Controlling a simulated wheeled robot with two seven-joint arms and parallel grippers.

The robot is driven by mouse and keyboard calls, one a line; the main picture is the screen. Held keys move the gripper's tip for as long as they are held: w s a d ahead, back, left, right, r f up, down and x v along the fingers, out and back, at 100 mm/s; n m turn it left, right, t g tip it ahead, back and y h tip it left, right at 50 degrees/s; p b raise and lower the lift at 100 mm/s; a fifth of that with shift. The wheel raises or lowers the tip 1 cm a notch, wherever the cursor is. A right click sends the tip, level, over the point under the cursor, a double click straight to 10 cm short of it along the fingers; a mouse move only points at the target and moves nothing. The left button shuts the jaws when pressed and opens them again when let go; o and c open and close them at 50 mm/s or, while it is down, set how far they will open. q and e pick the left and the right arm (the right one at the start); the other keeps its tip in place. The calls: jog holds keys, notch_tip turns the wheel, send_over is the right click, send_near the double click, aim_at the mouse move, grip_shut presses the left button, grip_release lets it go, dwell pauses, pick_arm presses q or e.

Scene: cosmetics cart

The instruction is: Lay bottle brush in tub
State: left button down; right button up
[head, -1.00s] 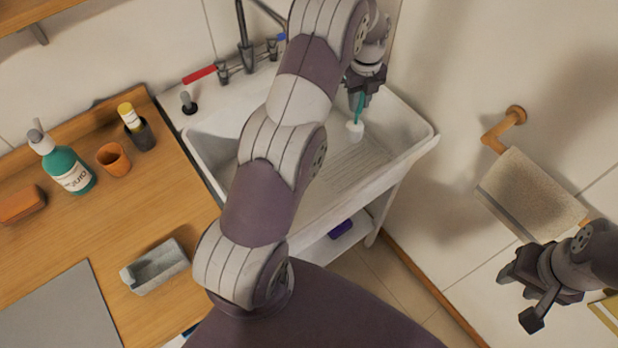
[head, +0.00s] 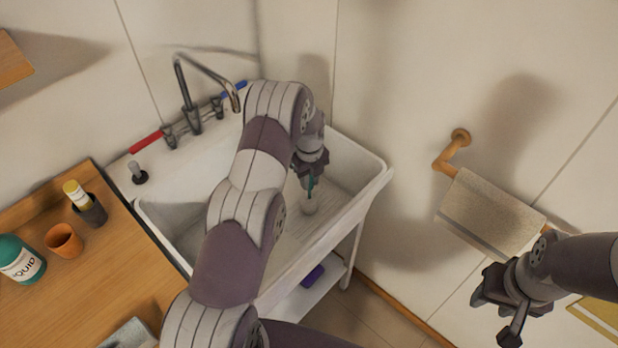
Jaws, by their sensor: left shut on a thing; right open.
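The bottle brush (head: 309,205) has a teal handle and a pale head, which points down. My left gripper (head: 311,178) is shut on its handle and holds it inside the white tub (head: 372,176), towards the right side. I cannot tell whether the brush head touches the tub's floor. My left arm hides part of the tub's middle and front. My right gripper (head: 495,315) is open and empty at the lower right, away from the tub.
A tap (head: 190,105) with red and blue levers stands behind the tub. A towel (head: 490,215) hangs on a wooden holder at the right wall. The wooden counter (head: 110,275) at the left bears an orange cup (head: 64,241), a dark cup (head: 91,210) and a teal bottle (head: 20,260).

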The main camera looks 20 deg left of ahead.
pick_arm(q)
jog(key=c, duration=1)
grip_release()
jog(key=shift+f, duration=0.15)
jog(key=shift+r, duration=0.35)
notch_tip(320, 180, up, 11)
jog(key=shift+r+b, duration=0.1)
jog(key=shift+b, duration=0.75)
jog(key=s+d+r+n, duration=0.1)
jog(key=s+d+n, duration=0.1)
jog(key=s+n, duration=0.6)
jog(key=s+d+r+n+t, duration=0.1)
jog(key=s+d+r+n, duration=0.1)
jog(key=s+n, duration=0.6)
jog(key=s+d+r+n, duration=0.1)
jog(key=s+d+n, duration=0.3)
jog(key=s+n, duration=0.4)
jog(key=shift+s+d+r, duration=0.2)
jog(key=shift+s+r, duration=0.15)
jog(key=shift+s, duration=0.3)
